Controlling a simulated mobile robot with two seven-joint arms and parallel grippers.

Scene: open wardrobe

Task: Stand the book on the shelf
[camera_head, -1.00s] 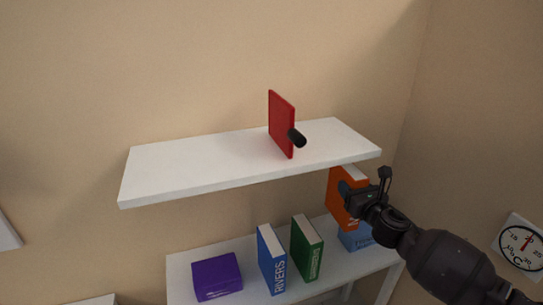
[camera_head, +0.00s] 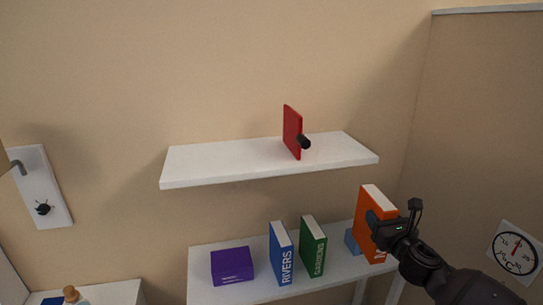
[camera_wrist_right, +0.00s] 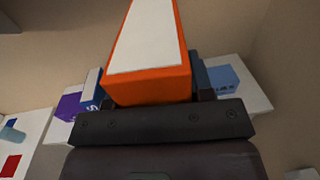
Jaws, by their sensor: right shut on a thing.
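My right gripper (camera_head: 385,226) is shut on an orange book (camera_head: 371,205) with white pages. The book is upright, near the right end of the lower white shelf (camera_head: 240,290); I cannot tell whether it touches the shelf. In the right wrist view the orange book (camera_wrist_right: 150,82) fills the middle between the fingers. The upper white shelf (camera_head: 220,162) holds a red upright panel (camera_head: 292,132) with a black knob (camera_head: 304,142). My left gripper is not in view.
On the lower shelf stand a blue book (camera_head: 281,255), a green book (camera_head: 313,247) and a purple box (camera_head: 232,266). A light blue box (camera_head: 352,241) is partly behind the orange book. A dial (camera_head: 515,253) hangs on the right wall.

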